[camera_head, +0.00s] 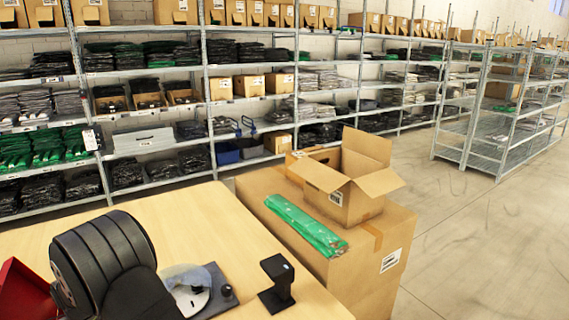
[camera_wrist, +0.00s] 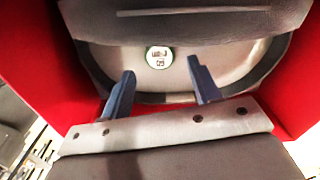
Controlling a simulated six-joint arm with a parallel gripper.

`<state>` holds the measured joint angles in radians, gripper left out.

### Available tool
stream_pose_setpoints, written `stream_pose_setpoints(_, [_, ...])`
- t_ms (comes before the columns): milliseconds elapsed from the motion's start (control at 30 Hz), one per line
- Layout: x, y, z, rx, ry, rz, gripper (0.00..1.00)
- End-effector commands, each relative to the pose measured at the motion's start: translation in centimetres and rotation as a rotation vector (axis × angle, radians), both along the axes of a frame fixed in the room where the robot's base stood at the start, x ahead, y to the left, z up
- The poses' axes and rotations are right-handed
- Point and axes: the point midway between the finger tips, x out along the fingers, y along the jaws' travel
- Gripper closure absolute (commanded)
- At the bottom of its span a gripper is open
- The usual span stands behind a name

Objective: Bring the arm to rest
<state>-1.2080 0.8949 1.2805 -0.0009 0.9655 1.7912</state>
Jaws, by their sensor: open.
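My gripper (camera_wrist: 161,66) shows in the wrist view with its two blue-grey fingers spread apart and nothing between them. Beyond the fingers is a grey rounded surface (camera_wrist: 110,58) with a round, green-edged label (camera_wrist: 159,57). Red walls (camera_wrist: 285,80) stand on both sides of it. I cannot tell how far the fingers are from that surface. In the head view my dark arm links fill the lower left, and my gripper is not visible there. A red object (camera_head: 22,290) shows beside the arm at the left edge.
A wooden table (camera_head: 190,220) carries a disc-shaped device (camera_head: 188,290) and a small black stand (camera_head: 278,285). Beside it, a large carton (camera_head: 345,280) bears an open box (camera_head: 345,185) and a green packed garment (camera_head: 305,225).

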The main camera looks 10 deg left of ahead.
Motion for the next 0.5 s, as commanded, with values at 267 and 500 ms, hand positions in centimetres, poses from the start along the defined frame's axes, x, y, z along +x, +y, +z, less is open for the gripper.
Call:
stream_pose_setpoints(267, [0.0, 0.0, -0.6, -0.002, 0.001, 0.000, 0.43])
stream_pose_setpoints(500, [0.0, 0.1, -2.2, 0.004, -0.001, 0.000, 0.43])
